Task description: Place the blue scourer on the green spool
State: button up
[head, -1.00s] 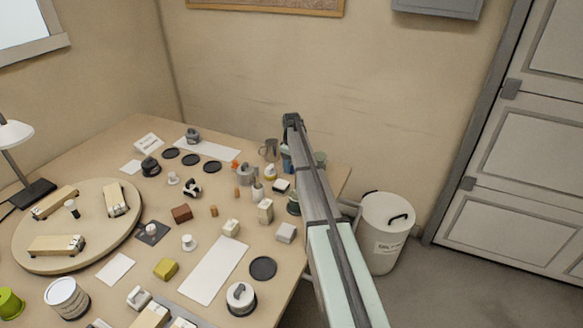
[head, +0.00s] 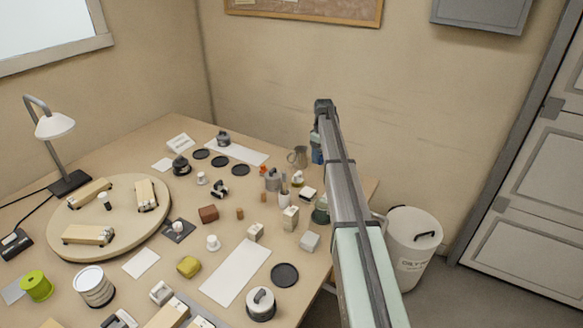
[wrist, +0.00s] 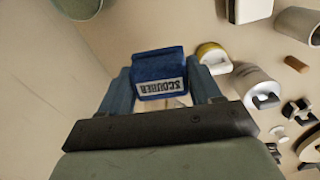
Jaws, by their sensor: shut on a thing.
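The blue scourer (wrist: 158,66) is a blue block with a white label reading SCOURER. In the wrist view it sits between the two fingers of my gripper (wrist: 160,88), which is shut on it. In the head view a small part of the blue scourer (head: 317,156) shows at the far right of the table, beside my arm, which hides most of my gripper. The green spool (head: 36,287) is lime green and stands upright at the near left of the table, far from my gripper. Its top looks empty.
A round wooden board (head: 63,225) with several wooden blocks lies right behind the spool. A striped tin (head: 93,287) stands just right of it. A desk lamp (head: 56,126) stands at the back left. Many small items crowd the table between gripper and spool.

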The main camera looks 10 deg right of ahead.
jog(key=shift+r, duration=0.4)
jog(key=shift+a, duration=0.2)
jog(key=s+a+r+n, duration=0.15)
jog(key=a+n, duration=0.25)
jog(key=a, duration=2.2)
jog(key=a+r+n, duration=0.2)
jog(key=a+n, duration=0.1)
jog(key=a, duration=2.4)
notch_tip(320, 180, up, 3)
jog(key=n, duration=0.8)
send_over(31, 279)
jog(key=shift+f, duration=4.6)
